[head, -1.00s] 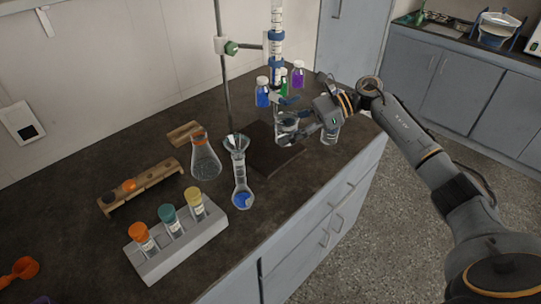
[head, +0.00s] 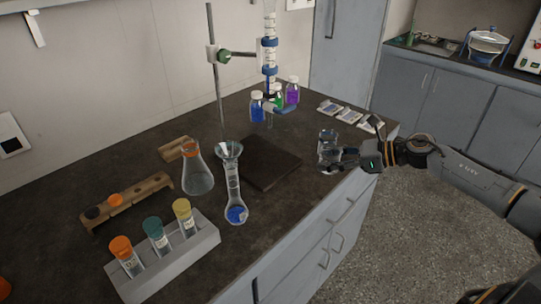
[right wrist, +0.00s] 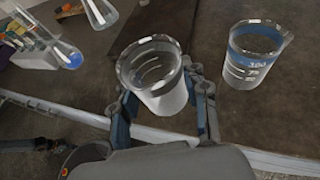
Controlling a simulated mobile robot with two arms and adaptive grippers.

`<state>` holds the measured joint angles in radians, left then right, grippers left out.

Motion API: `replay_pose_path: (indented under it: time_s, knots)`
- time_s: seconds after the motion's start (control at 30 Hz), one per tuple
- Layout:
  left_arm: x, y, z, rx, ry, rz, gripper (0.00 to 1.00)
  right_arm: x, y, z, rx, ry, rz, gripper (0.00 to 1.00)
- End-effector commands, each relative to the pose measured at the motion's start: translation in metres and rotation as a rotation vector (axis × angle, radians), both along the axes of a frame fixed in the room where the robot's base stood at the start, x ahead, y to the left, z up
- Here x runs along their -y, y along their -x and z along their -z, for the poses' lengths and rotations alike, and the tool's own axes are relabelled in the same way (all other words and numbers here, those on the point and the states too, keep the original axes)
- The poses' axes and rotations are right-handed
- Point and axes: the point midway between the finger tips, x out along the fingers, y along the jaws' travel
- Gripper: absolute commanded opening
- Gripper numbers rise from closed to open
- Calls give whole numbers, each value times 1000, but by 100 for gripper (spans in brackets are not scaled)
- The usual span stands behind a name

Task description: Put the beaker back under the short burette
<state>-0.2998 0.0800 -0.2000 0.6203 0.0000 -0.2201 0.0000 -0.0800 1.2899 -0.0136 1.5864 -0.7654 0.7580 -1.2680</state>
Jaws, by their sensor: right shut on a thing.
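My right gripper (head: 340,158) is shut on a clear glass beaker (right wrist: 155,75), which sits between its fingers in the right wrist view. It is near the front edge of the counter, to the right of the dark stand plate (head: 262,165). Whether the held beaker touches the counter is hard to tell. A second beaker (right wrist: 258,55) with a blue band and printed marks stands just to the right in that view. In the head view the beakers overlap near the gripper. The short burette (head: 269,55) is clamped above the plate, with no beaker beneath it. My left gripper is out of view.
Several capped bottles (head: 291,92) are behind the burette tip. A vial rack (head: 165,262) is at front left. Small packets (head: 348,115) lie at back right.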

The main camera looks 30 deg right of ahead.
Motion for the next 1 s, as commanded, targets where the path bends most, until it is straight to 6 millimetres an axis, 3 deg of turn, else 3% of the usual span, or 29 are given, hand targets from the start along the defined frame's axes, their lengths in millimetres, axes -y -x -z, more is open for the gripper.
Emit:
replay_pose_path:
  time_s: [0.53,0.83,1.0]
  knots:
    - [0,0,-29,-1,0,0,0,-71,-78,-7,7,-3,-3,13]
    - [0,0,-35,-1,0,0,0,-92,-100,-4,3,-2,-4,13]
    - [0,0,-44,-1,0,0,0,-112,-122,-5,3,-3,-3,13]
